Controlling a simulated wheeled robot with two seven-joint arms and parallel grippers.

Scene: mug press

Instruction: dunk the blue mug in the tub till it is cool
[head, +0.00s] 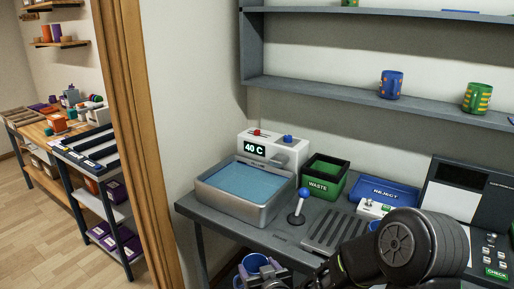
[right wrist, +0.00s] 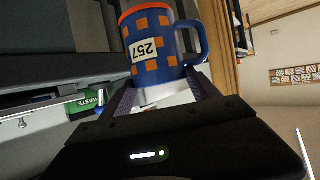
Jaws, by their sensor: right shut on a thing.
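The blue mug (right wrist: 160,45) has orange squares, an orange rim and a white label reading 257. My right gripper (right wrist: 168,92) is shut on it in the right wrist view. In the head view the mug (head: 256,262) shows partly at the bottom edge, in front of the bench, with my right gripper (head: 268,275) covering some of it. The grey tub (head: 262,215) holds blue water and stands at the bench's left end, above and behind the mug in the picture. The mug is outside the tub. My left gripper is not in view.
A white unit (head: 293,151) behind the tub reads 40 C. A blue-knobbed lever (head: 298,210), a green WASTE bin (head: 325,180) and a blue REJECT tray (head: 385,192) stand right of the tub. A wooden post (head: 135,120) rises at left. Two patterned mugs sit on the shelf.

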